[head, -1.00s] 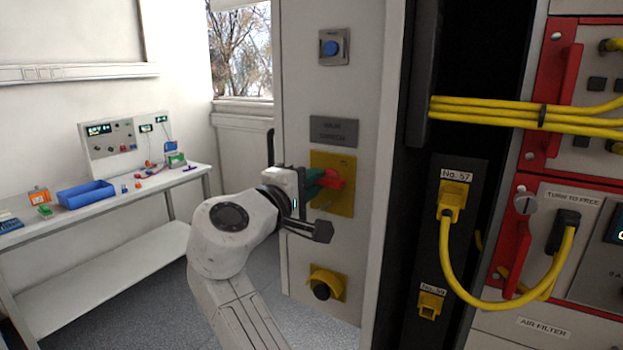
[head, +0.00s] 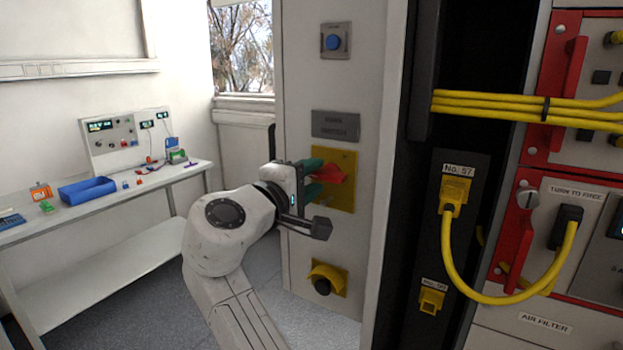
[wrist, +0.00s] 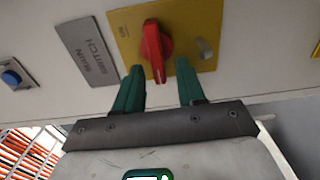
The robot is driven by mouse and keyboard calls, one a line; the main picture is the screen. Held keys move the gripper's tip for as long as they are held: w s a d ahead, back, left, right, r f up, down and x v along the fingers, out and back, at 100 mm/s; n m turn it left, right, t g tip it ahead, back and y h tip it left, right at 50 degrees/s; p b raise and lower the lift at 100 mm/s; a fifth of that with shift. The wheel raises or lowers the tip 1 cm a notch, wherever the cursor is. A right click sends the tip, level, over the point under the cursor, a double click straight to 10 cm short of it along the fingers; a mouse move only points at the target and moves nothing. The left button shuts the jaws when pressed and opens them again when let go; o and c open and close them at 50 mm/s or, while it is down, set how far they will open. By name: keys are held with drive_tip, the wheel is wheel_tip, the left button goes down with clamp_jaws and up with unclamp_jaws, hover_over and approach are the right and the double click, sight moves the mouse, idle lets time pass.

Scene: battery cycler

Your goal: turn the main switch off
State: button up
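The main switch is a red rotary handle (head: 331,173) on a yellow plate (head: 345,196) on the pale cabinet panel. In the wrist view the red handle (wrist: 153,48) lies roughly along the plate's horizontal direction. The yellow plate (wrist: 190,25) also carries a small grey tab. My gripper (head: 317,178) is at the switch from the left, with its green fingers apart, one above and one below the handle. In the wrist view my gripper (wrist: 160,70) has the handle's near end between its fingertips, with a visible gap on each side. The small marking beside the handle is unreadable.
A grey MAIN SWITCH label (head: 336,125) and a blue button (head: 333,42) are above the switch. A black knob on a yellow mount (head: 325,282) is below. Yellow cables (head: 490,104) and red-handled rack units stand right. A workbench (head: 120,195) is at far left.

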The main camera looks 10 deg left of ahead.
drive_tip(key=b+v, duration=0.3)
drive_tip(key=v, duration=0.7)
drive_tip(key=shift+a, duration=0.1)
